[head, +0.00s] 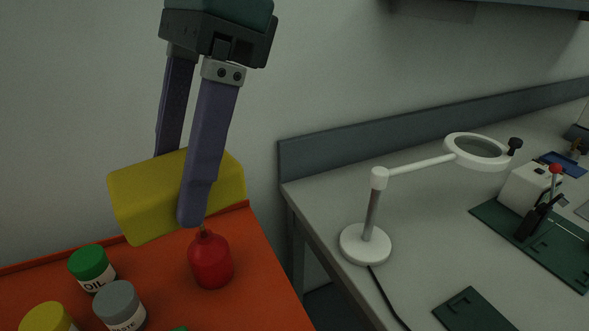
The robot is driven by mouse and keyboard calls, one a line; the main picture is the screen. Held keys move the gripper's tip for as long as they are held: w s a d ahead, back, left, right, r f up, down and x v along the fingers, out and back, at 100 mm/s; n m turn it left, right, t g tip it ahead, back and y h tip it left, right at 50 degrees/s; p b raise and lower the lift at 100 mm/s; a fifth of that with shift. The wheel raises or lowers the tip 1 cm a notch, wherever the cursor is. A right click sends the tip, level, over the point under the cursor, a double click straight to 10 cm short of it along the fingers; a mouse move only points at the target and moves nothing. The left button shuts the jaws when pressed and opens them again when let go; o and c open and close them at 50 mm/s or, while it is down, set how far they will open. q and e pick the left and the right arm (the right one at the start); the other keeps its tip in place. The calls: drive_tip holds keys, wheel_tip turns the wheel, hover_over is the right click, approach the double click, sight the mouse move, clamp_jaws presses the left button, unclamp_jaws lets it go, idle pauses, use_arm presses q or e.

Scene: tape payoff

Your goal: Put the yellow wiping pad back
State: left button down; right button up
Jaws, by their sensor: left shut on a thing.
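The yellow wiping pad (138,203) is a thick yellow block, held tilted between the fingers of my left gripper (178,190). The gripper comes down from the top of the head view and is shut on the pad. The near finger covers part of the pad's front. The pad is over the back edge of the orange tray surface (255,262); whether its lower edge touches the surface I cannot tell. My right gripper is not in view.
On the orange surface stand a red oiler bottle (211,262) close to the gripper, a green-lidded oil jar (91,267), a grey-lidded jar (119,304) and a yellow-lidded jar (47,319). A grey bench (330,206) to the right carries a white magnifier lamp (366,244) and green mats (474,312).

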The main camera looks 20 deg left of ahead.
use_arm(q)
drive_tip(key=f+b, duration=0.5)
drive_tip(key=f, duration=0.3)
drive_tip(key=w+f+m+b, duration=0.1)
drive_tip(key=f+b, duration=0.5)
drive_tip(key=f, duration=0.2)
drive_tip(key=w+f+m+b, duration=0.1)
drive_tip(key=f+b, duration=0.5)
drive_tip(key=f, duration=0.3)
drive_tip(key=shift+a+y, duration=0.3)
drive_tip(key=shift+y, duration=0.1)
wheel_tip(320, 180, down, 5)
drive_tip(key=shift+b, duration=0.7)
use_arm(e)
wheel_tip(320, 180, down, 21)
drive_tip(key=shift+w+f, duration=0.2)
use_arm(q)
unclamp_jaws()
